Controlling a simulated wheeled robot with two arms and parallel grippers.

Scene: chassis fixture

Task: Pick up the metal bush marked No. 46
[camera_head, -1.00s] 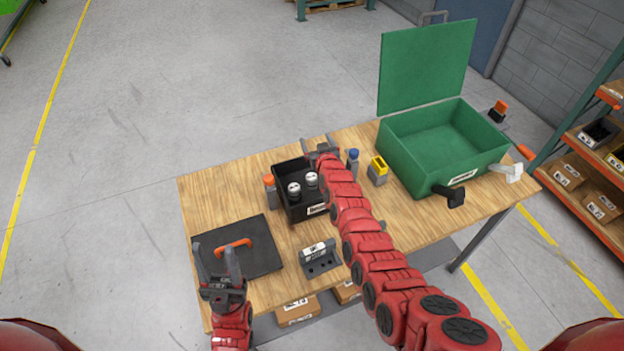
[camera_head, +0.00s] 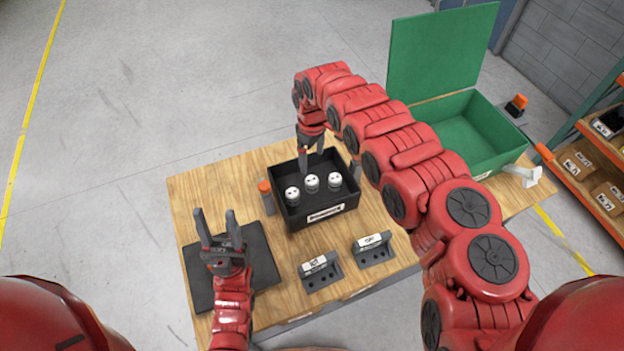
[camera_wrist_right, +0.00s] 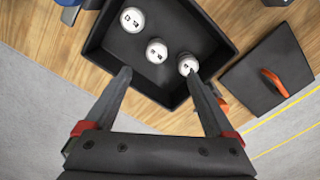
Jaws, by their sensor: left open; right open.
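A black bin (camera_head: 320,219) on the wooden table holds three bushes with pale round tops: a left one (camera_head: 292,194), a middle one (camera_head: 312,183) and a right one (camera_head: 335,181). Their marks are too small to read, so I cannot tell which is No. 46. My right gripper (camera_head: 310,157) points down over the bin's back part, open and empty. In the right wrist view its fingers (camera_wrist_right: 158,76) are spread, with one fingertip close to one bush (camera_wrist_right: 188,66); the other two (camera_wrist_right: 156,51) lie farther off. My left gripper (camera_head: 215,213) is open and empty above a black board.
The black board (camera_head: 264,262) lies at the table's left; its orange handle (camera_wrist_right: 275,83) shows in the wrist view. Two grey holed blocks (camera_head: 320,275) (camera_head: 373,250) stand in front of the bin. A green open-lidded box (camera_head: 470,130) is at the right.

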